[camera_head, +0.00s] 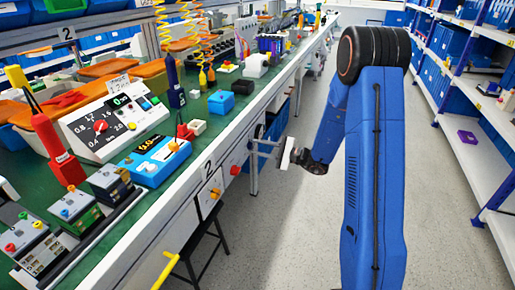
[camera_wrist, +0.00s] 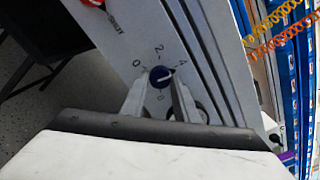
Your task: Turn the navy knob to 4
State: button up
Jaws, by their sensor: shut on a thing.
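The navy knob (camera_wrist: 160,76) sits on a pale panel in the wrist view, with the marks 0, 2 and 4 around it and a further mark below that I cannot read surely. Its white pointer line points right and slightly up, close to the 4 and seemingly a little below it. My gripper (camera_wrist: 160,88) has one finger on each side of the knob and is shut on it. In the head view my gripper (camera_head: 264,148) is at the front face of the bench. The knob cannot be made out there.
A red knob (camera_head: 235,170) and an orange knob (camera_head: 215,193) are on the bench front, nearer the camera. The green bench top (camera_head: 222,128) carries several boxes and tools. The grey floor aisle (camera_head: 280,235) is open. Shelves (camera_head: 480,160) stand at right.

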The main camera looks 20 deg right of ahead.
jog(key=shift+n, duration=0.8)
jog(key=shift+f, duration=0.1)
jog(key=o, duration=1.1)
jog(key=shift+c, duration=0.2)
jog(key=shift+d, duration=0.1)
jog(key=v, duration=1.7)
jog(key=shift+s, duration=0.15)
jog(key=shift+d, duration=0.1)
